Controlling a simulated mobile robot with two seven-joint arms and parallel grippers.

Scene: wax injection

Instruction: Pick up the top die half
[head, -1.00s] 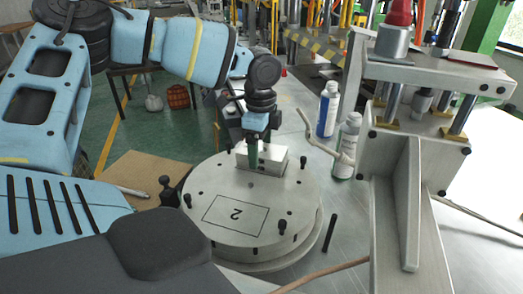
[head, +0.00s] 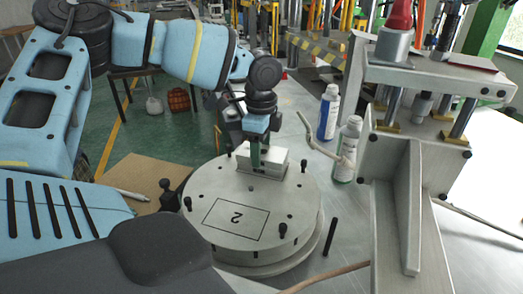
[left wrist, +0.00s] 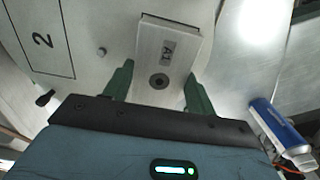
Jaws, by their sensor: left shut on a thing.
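The top die half (head: 276,157) is a pale metal block on the round plate marked "2" (head: 205,192). In the left wrist view, the top die half (left wrist: 152,64) shows an "A1" label and a round dark hole. My left gripper (head: 257,158) comes down on it from above. In the left wrist view, the green fingers of my left gripper (left wrist: 157,92) stand on either side of the block, shut on it. I see no clear gap under the block. The lower die half is hard to make out. My right gripper is out of view.
Black pins (head: 283,230) stand up from the round plate. Two bottles, one blue-and-white (head: 327,113) and one grey-and-green (head: 347,150), stand behind it to the right. A grey metal press frame (head: 411,200) rises at the right. A brown board (head: 140,175) lies at the left.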

